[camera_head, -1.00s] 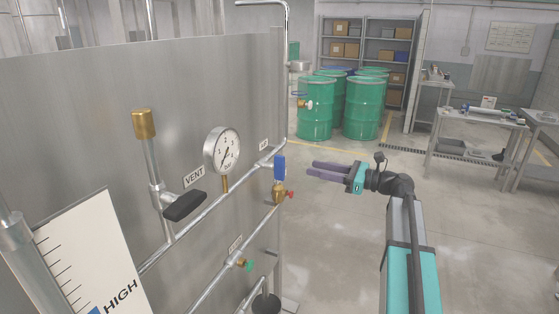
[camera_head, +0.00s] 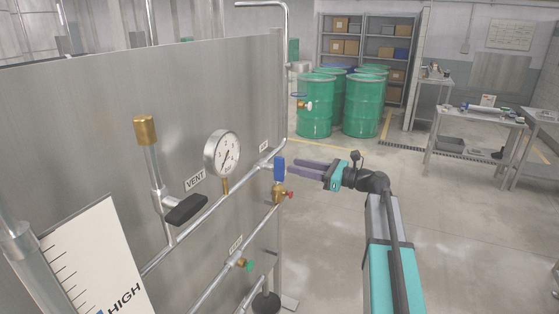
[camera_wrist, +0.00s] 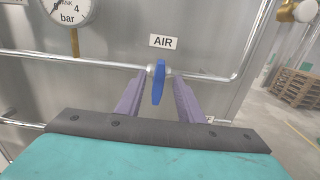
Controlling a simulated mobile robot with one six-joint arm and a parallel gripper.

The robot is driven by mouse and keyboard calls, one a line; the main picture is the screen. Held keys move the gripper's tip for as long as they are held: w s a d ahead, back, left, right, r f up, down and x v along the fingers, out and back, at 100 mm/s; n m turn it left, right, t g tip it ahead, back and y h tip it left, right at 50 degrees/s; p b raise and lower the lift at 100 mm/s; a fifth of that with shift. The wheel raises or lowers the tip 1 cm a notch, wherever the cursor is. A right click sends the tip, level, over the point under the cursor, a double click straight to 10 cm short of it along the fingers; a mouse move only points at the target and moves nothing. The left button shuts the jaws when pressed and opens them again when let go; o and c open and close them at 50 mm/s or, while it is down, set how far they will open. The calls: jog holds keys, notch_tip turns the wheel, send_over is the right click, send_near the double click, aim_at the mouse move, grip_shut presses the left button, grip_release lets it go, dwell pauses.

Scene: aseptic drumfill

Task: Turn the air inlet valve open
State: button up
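The air inlet valve has a blue lever handle (camera_head: 279,169) on a pipe at the right edge of the steel panel. In the wrist view the blue handle (camera_wrist: 158,82) hangs upright below a label reading AIR. My gripper (camera_head: 293,168) is open, its purple fingers pointing left at the handle, with the tips very near it. In the wrist view my gripper (camera_wrist: 160,77) has one finger on each side of the handle, with visible gaps. I cannot tell how far the tips reach past it.
A pressure gauge (camera_head: 222,153), a black-handled vent valve (camera_head: 186,208) and a brass fitting with a red knob (camera_head: 280,193) are close by on the panel. A green-knobbed valve (camera_head: 246,265) is lower.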

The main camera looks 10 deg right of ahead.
aim_at(284, 164)
jog(key=p+x, duration=0.2)
jog(key=x, duration=0.5)
jog(key=shift+w+a, duration=0.15)
grip_shut()
